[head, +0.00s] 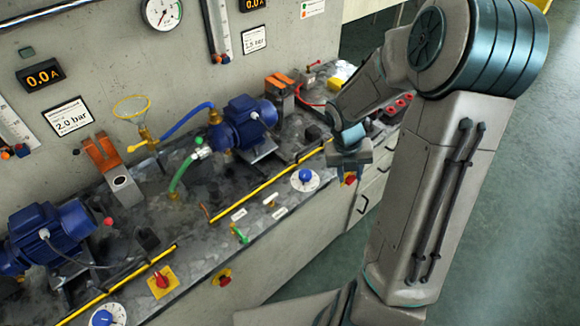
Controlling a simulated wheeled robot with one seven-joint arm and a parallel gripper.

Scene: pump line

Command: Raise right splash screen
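Two yellow-edged bars lie low along the front part of the bench. The right one, which I take to be the right splash screen (268,182), runs from beside the small labels up toward my arm, level with the bench top. No upright panel shows above it. A similar left bar (120,285) lies in front of the left pump. My gripper (350,172) hangs near the bench's front edge, just beyond the right end of the right bar. It looks apart from the bar, but its fingers are too small to tell open from shut.
A right blue pump (245,124) and left pump (50,235) stand on the bench (195,220). A blue hose (185,118), green hose (180,172), blue knob (305,176) and green-handled valve (240,235) are near. Red-yellow switches (222,277) sit on the front. The floor (480,240) is clear.

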